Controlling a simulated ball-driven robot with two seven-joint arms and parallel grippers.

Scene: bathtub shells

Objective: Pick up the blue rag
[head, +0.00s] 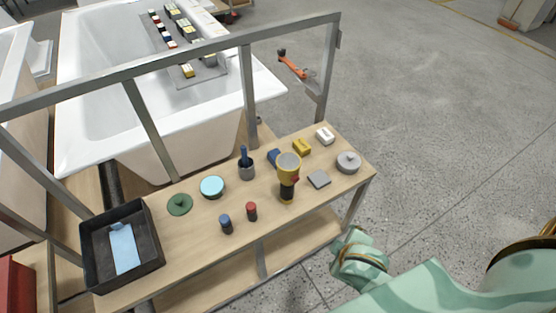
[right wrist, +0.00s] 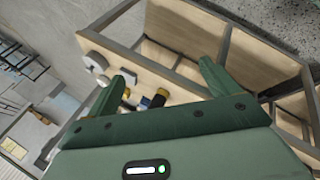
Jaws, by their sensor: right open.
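A light blue rag (head: 123,248) lies flat inside a black open tray (head: 152,222) at the left end of the wooden workbench in the head view. The right wrist view does not show the rag. My right gripper (right wrist: 165,69) has its two green fingers spread apart with nothing between them. In the head view my right arm comes in from the lower right and ends in front of the bench's right part, far from the rag. My left gripper is not in view.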

